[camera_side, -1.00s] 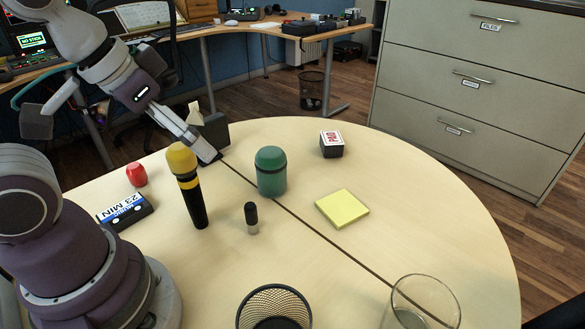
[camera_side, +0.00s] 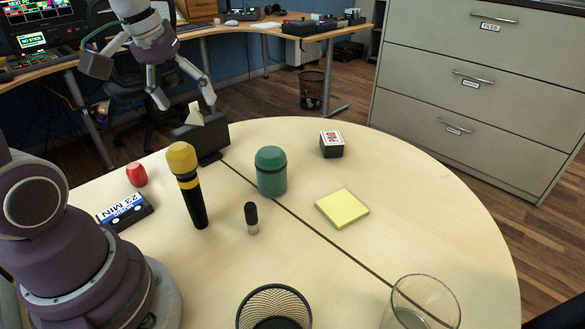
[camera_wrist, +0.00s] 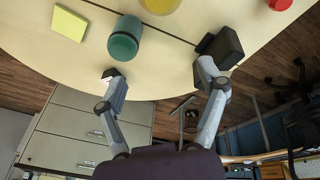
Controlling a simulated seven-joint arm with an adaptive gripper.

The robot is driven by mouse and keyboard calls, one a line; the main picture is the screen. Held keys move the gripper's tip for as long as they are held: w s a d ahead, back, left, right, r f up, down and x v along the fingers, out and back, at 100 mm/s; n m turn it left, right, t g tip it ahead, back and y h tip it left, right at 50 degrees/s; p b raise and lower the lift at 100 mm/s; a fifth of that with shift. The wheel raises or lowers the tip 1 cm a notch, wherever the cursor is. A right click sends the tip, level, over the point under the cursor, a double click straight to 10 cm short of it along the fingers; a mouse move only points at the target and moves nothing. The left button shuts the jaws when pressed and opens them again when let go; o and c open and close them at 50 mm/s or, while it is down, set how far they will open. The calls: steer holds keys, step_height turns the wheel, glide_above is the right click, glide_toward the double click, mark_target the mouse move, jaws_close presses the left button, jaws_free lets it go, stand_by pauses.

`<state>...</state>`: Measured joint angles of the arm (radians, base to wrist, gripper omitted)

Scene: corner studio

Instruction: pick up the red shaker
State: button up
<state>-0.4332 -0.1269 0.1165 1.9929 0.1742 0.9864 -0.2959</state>
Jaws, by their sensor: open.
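The red shaker (camera_side: 136,175) stands on the round pale table, at its far left edge in the side view, just behind a cassette. In the wrist view the red shaker (camera_wrist: 279,4) is partly cut off at the top right edge. My gripper (camera_side: 184,98) is open and empty. It is raised near the table's far edge, above and to the right of the shaker in the side view. In the wrist view my gripper's fingers (camera_wrist: 158,72) are spread wide, with bare tabletop between them and the shaker beyond the right finger.
A cassette (camera_side: 124,211), yellow-topped microphone (camera_side: 191,190), dark holder (camera_side: 212,136), green canister (camera_side: 271,171), small black-capped tube (camera_side: 251,218), yellow notepad (camera_side: 342,208), small box (camera_side: 331,145), mesh cup (camera_side: 274,308) and glass (camera_side: 421,304) stand around. The table's right side is fairly open.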

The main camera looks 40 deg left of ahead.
steer(key=s+a+f+n+g, duration=0.1)
steer(key=a+f+n, duration=0.15)
steer(key=a, duration=0.35)
steer(key=s+a+f+n+g, duration=0.1)
steer(key=a+f+n, duration=0.1)
steer(key=a+n, duration=0.3)
steer(key=n+g, duration=0.1)
steer(key=n, duration=0.1)
glide_above(133, 165)
steer(key=shift+h, duration=0.3)
step_height(133, 165, down, 5)
steer(key=shift+a, duration=0.1)
steer(key=shift+n, duration=0.25)
step_height(133, 165, down, 11)
steer(key=shift+r, duration=0.2)
steer(key=c, duration=1.2)
steer(key=shift+r, duration=0.1)
